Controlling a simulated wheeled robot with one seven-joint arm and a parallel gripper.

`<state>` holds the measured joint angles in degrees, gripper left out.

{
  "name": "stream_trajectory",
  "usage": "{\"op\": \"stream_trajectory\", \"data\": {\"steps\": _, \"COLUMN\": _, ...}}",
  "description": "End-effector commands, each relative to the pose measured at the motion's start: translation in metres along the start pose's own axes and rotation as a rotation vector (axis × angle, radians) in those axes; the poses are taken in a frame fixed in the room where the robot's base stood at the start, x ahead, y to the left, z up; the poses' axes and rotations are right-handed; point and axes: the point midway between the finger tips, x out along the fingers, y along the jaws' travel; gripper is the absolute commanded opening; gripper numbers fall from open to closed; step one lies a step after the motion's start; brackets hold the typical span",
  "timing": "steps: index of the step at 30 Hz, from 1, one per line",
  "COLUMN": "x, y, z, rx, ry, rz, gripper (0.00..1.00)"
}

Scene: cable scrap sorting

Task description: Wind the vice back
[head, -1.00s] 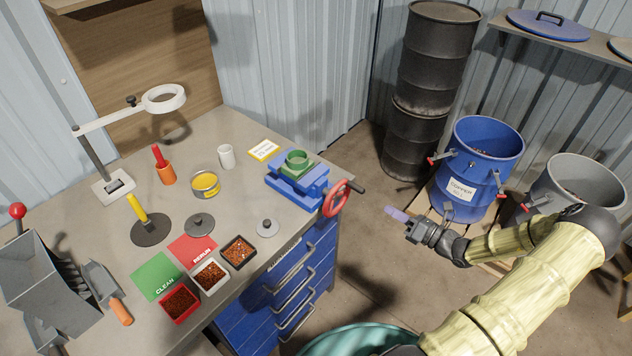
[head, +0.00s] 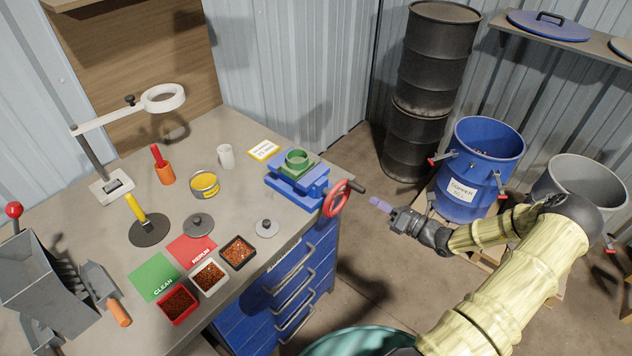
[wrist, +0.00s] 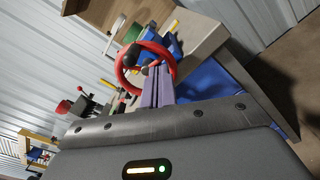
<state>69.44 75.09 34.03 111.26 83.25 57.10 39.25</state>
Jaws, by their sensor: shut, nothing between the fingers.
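The blue vice (head: 296,184) sits on the workbench's right corner with a green ring-shaped piece (head: 297,159) held at its top. Its red handwheel (head: 337,198) stands off the bench's front edge, with a dark crank handle (head: 354,186) pointing right. My gripper (head: 380,205) is shut and empty, a short way right of the wheel and apart from it in the head view. In the wrist view the purple fingers (wrist: 158,88) lie together and overlap the lower part of the red wheel (wrist: 130,68); contact cannot be told there.
The workbench (head: 240,130) carries a ring lamp (head: 163,98), small trays and a yellow tin (head: 205,184). Blue drawers (head: 290,280) with handles lie below the wheel. A blue drum (head: 480,165) and a grey bin (head: 580,185) stand beyond my arm. The floor between bench and drums is open.

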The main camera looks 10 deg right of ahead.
Motion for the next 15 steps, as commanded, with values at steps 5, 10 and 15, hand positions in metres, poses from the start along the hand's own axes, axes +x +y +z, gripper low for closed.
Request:
{"op": "stream_trajectory", "data": {"steps": 5, "x": 0.018, "y": 0.001, "z": 0.001, "rx": 0.001, "ry": 0.0, "rz": 0.002, "gripper": 0.0}}
{"op": "stream_trajectory", "data": {"steps": 10, "x": 0.032, "y": 0.001, "z": 0.001, "rx": 0.0, "ry": 0.0, "rz": 0.001, "gripper": 0.0}}
{"op": "stream_trajectory", "data": {"steps": 15, "x": 0.039, "y": 0.0, "z": 0.0, "rx": 0.0, "ry": 0.0, "rz": 0.001, "gripper": 0.0}}
